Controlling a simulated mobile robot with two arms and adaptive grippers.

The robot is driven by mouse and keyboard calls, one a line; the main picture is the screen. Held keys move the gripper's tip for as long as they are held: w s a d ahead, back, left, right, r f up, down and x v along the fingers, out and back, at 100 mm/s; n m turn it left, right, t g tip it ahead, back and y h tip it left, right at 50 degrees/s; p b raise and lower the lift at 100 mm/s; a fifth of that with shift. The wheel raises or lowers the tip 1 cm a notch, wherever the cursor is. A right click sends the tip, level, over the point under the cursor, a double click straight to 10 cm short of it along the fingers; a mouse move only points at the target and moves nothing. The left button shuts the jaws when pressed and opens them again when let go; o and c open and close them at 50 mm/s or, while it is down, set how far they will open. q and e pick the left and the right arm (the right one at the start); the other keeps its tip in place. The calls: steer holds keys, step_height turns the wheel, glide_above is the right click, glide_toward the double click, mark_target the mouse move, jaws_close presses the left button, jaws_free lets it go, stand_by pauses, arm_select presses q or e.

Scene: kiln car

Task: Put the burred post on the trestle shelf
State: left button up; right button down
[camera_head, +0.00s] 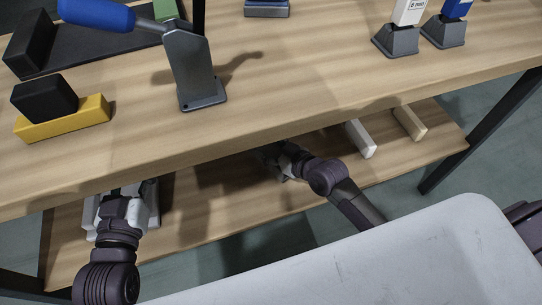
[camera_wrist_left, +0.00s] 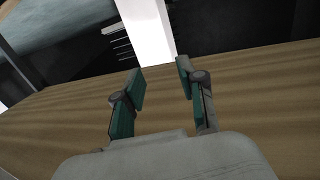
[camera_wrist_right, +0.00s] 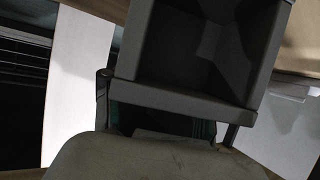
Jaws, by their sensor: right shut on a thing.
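My right gripper (camera_head: 278,160) reaches under the table top, over the lower shelf. In the right wrist view it is shut on a dark grey, square, hollow piece (camera_wrist_right: 180,99), which hides most of the fingers. I cannot tell if this is the burred post; no burr shows. My left gripper (camera_head: 115,192) is also under the table edge, at the left end of the trestle shelf (camera_head: 240,200). Its teal-padded fingers (camera_wrist_left: 160,80) are apart and empty. A white upright piece (camera_wrist_left: 148,30) stands beyond them.
A white bar (camera_head: 360,138) and a beige bar (camera_head: 410,122) lie on the shelf's right part. The table top (camera_head: 290,90) overhangs the shelf. On it are a blue-handled tool (camera_head: 193,70), a yellow block (camera_head: 65,118) and two grey-footed stands (camera_head: 396,40). A dark leg (camera_head: 480,130) bounds the right.

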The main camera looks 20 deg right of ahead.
step_height(320, 180, down, 3)
steer(key=shift+r+b, duration=0.1)
steer(key=shift+b, duration=0.65)
arm_select(q)
step_height(320, 180, up, 7)
steer(key=t+h, duration=0.1)
steer(key=t, duration=0.3)
steer(key=shift+s+d+h, duration=0.3)
steer(key=shift+d+h, duration=0.1)
steer(key=shift+t, duration=0.3)
arm_select(e)
steer(key=shift+f, duration=0.2)
steer(key=shift+c, duration=1.6)
jaws_free()
arm_select(q)
steer(key=shift+r, duration=0.1)
